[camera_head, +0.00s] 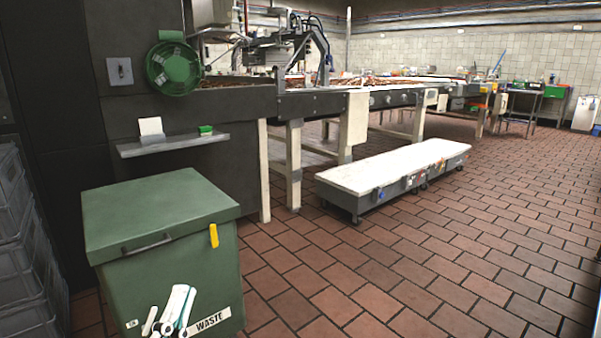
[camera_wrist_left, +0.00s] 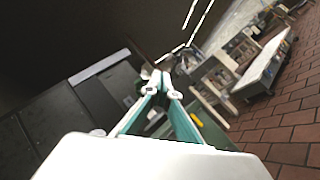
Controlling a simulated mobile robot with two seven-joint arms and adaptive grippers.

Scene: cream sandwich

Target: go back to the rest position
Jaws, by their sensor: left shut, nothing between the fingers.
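My left gripper (camera_head: 180,292) shows at the bottom of the head view, white and teal, in front of the green waste bin (camera_head: 160,220). In the left wrist view my left gripper (camera_wrist_left: 160,76) has its two teal fingers converging at the tips. It is shut and holds nothing. The bin has a closed lid, a yellow tag and a WASTE label partly beside the gripper. My right gripper is in neither view.
Grey crates (camera_head: 20,260) are stacked at the left edge. A small shelf (camera_head: 172,145) juts from the dark machine above the bin. A low white-topped wheeled platform (camera_head: 385,170) stands on the brick-tiled floor (camera_head: 430,270), which is clear at right.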

